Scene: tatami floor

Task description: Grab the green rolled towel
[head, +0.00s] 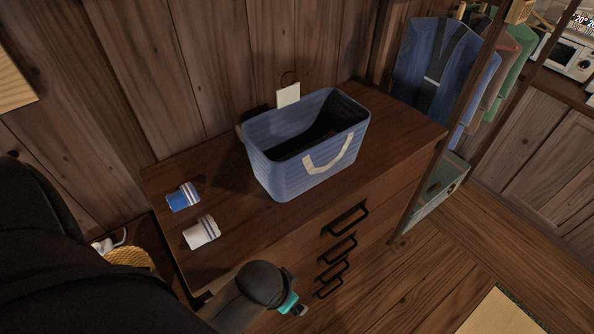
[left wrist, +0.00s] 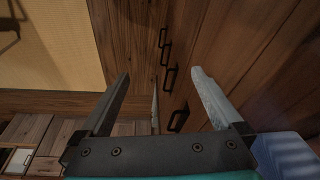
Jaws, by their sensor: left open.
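I see no green rolled towel in either view. A blue rolled towel (head: 183,197) with white stripes and a white rolled towel (head: 201,232) with a striped end lie on the left part of the wooden dresser top (head: 225,180). My left gripper (head: 299,310) is low in front of the dresser, partly hidden by its own arm in the head view. In the left wrist view its two fingers (left wrist: 160,76) are spread apart, with nothing between them. My right gripper is not in view.
A blue basket (head: 290,177) with cream handles stands on the dresser; its inside is dark. Dark drawer handles (head: 344,220) stick out from the dresser front. Clothes (head: 432,55) hang on a rack at the right.

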